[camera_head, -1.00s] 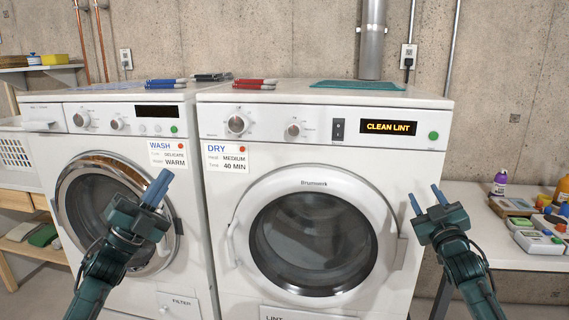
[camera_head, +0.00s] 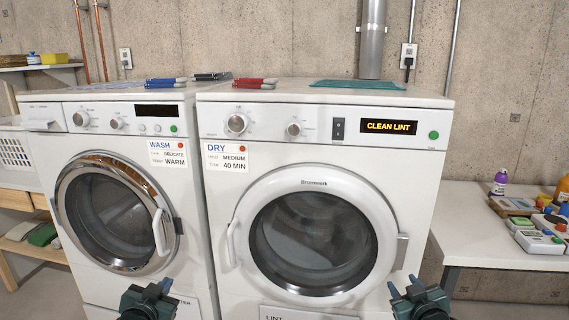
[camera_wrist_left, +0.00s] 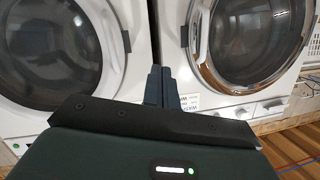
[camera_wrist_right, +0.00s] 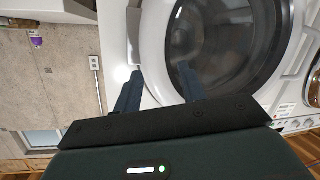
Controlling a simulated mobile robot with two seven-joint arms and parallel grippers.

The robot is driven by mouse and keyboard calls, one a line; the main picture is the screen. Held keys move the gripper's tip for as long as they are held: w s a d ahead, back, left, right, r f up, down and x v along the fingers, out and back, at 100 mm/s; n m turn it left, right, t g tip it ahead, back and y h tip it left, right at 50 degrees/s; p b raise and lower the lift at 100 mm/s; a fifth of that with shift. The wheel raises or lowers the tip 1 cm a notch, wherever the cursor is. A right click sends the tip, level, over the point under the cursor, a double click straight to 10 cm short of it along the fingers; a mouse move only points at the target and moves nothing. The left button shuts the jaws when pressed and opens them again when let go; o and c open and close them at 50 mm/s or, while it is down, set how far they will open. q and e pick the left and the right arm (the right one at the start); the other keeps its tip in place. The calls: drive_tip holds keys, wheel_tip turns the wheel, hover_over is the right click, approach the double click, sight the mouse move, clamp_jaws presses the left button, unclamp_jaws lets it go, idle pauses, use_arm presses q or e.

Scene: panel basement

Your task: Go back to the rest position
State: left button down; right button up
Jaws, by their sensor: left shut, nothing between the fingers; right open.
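My left gripper (camera_head: 158,287) is low in the head view, in front of the washer's lower part. Its fingers are together and empty in the left wrist view (camera_wrist_left: 160,85). My right gripper (camera_head: 403,285) is low in front of the dryer's lower right side. Its fingers are apart with nothing between them in the right wrist view (camera_wrist_right: 158,88). Both grippers are clear of the machines in the head view. The washer (camera_head: 100,142) stands left and the dryer (camera_head: 215,190) right, both with round doors closed. The dryer's display (camera_head: 388,127) reads CLEAN LINT.
A side table (camera_head: 480,255) with bottles and small boxes stands at the right. Shelves (camera_head: 12,250) and a white basket (camera_head: 14,153) are at the left.

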use_arm(q)
drive_tip(key=s+d+f+g+h, duration=0.1)
drive_tip(key=s+d+f, duration=0.3)
drive_tip(key=s, duration=0.6)
drive_tip(key=s+d+f+g+h, duration=0.1)
drive_tip(key=s+d+f, duration=0.4)
drive_tip(key=s, duration=0.5)
drive_tip(key=s+d+f+g+h, duration=0.1)
drive_tip(key=s+d+f, duration=0.3)
drive_tip(key=s, duration=0.7)
drive_tip(key=shift+d+f+n+g, duration=0.25)
drive_tip(key=shift+d+g, duration=0.35)
drive_tip(key=shift+g, duration=0.3)
use_arm(e)
drive_tip(key=s+a+f+g+y, duration=0.1)
drive_tip(key=s+a+f, duration=0.3)
drive_tip(key=s, duration=0.6)
drive_tip(key=s+a+f+g+y, duration=0.1)
drive_tip(key=s+a+f, duration=0.4)
drive_tip(key=s, duration=0.5)
drive_tip(key=s+a+f+g+y, duration=0.1)
drive_tip(key=s+a+f, duration=0.3)
drive_tip(key=s, duration=0.7)
drive_tip(key=shift+a+f+m+g, duration=0.3)
drive_tip(key=shift+a+g, duration=0.3)
drive_tip(key=shift+g, duration=0.3)
use_arm(q)
drive_tip(key=shift+s, duration=0.1)
use_arm(e)
drive_tip(key=shift+s+r, duration=0.1)
